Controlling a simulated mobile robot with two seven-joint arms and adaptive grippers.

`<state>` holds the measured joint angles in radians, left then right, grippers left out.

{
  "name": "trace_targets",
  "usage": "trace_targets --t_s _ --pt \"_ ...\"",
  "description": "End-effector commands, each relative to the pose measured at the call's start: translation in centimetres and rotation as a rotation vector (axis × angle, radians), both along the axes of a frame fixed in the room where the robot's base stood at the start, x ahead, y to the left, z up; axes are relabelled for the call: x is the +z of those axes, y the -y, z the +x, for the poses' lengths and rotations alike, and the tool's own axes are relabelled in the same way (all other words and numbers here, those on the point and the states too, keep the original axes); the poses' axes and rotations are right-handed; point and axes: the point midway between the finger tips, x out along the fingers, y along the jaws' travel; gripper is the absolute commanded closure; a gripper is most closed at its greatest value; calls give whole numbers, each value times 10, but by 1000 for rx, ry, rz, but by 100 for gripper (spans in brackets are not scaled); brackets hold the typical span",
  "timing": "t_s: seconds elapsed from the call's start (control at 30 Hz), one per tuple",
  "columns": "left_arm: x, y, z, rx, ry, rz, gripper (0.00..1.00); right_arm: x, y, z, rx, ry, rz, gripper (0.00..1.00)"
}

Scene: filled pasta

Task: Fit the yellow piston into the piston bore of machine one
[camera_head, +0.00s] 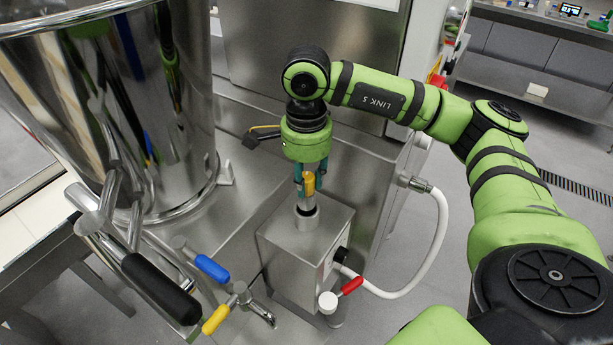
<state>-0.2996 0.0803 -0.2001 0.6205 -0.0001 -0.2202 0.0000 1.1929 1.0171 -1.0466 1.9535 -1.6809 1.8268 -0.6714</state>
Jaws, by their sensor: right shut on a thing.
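The yellow piston (309,184) is upright between the fingers of my right gripper (306,177), which points straight down and is shut on it. A silver lower part of the piston shows below the fingers. It is right over the round piston bore (307,219) on top of the metal box of machine one (298,245), and its lower end meets the bore's mouth in the picture. I cannot tell how far, if at all, it is inside. The fingers hide part of the piston. My left gripper is not in view.
A large shiny steel vessel (100,120) stands at the left. Below it are valve handles in black (160,288), blue (212,268) and yellow (216,319). A red-handled valve (350,286) and a white hose (440,240) are at the box's right. Steel panels stand close behind.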

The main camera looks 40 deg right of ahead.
Motion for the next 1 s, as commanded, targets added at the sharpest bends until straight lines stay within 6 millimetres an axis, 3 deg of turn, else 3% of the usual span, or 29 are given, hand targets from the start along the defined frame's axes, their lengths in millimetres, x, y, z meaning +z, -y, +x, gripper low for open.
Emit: trace_targets --t_s 1.0 --pt "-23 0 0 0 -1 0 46 -24 0 0 0 1 0 100"
